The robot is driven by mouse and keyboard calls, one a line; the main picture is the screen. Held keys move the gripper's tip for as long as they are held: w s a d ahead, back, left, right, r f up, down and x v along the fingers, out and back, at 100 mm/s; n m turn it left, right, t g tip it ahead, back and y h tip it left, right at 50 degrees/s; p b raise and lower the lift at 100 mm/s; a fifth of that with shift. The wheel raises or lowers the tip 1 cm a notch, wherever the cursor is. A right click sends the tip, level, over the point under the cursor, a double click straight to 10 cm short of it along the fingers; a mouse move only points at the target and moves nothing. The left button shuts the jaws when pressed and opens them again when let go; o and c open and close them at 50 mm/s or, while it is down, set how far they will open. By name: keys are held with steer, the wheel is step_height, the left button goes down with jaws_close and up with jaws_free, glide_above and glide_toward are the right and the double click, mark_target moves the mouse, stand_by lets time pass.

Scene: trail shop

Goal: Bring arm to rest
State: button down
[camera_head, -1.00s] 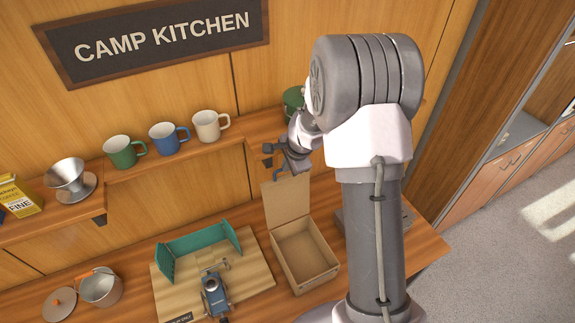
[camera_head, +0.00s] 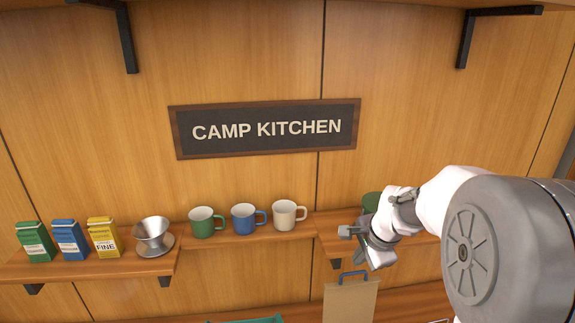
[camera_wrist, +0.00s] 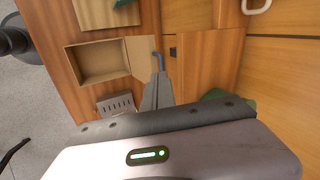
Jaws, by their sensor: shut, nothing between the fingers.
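My gripper (camera_head: 347,232) is shut and empty, just right of the white mug on the wall shelf. It is above the raised lid of an open cardboard box. In the wrist view the closed fingers (camera_wrist: 157,92) point toward the box lid and the shelf edge. My arm reaches in from the right in the head view, and its large grey joint fills the lower right corner.
The cardboard box (camera_wrist: 82,66) stands open on the counter, its lid (camera_head: 350,303) upright. A blue handle (camera_head: 353,273) shows at the lid's top. A green pot (camera_head: 371,201) is partly hidden behind my wrist. Green, blue and white mugs (camera_head: 289,215) line the shelf.

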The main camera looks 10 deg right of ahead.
steer(key=s+a+f+n+b, duration=0.4)
steer(key=s+f+b, duration=0.5)
steer(key=b, duration=0.1)
steer(key=s+a+f+n+y+b, duration=0.1)
steer(key=s+a+f+n+b, duration=0.2)
steer(key=s+a+f+b, duration=0.2)
steer(key=s+a+f+n+b, duration=0.4)
steer(key=s+a+f+b, duration=0.1)
steer(key=s+f+b, duration=0.7)
steer(key=s+b, duration=0.2)
steer(key=b, duration=0.2)
steer(key=shift+f+n+y+b, duration=0.3)
steer(key=shift+f, duration=0.05)
